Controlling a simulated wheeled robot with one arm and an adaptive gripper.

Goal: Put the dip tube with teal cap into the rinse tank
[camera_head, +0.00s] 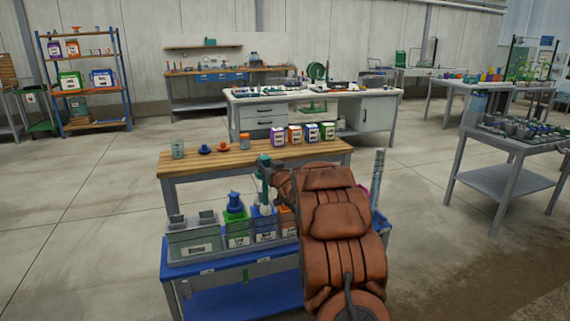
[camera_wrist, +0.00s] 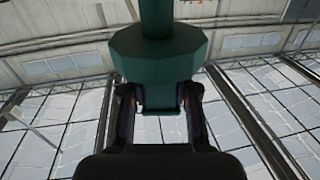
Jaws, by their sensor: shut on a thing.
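The teal cap (camera_wrist: 158,55) of the dip tube fills the upper middle of the wrist view, with a teal stem rising from it. My gripper (camera_wrist: 160,103) is shut on it, one finger on each side. In the head view the teal cap (camera_head: 263,170) shows beside my gripper, above the row of jugs on the blue skid.
A green jug (camera_head: 237,228) with a blue cap, a blue jug and an orange jug stand right of the tank. Behind is a wooden-topped bench (camera_head: 210,165) with small bottles and boxes. A ribbed grey post (camera_head: 377,180) rises right of my arm. Floor to the left is clear.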

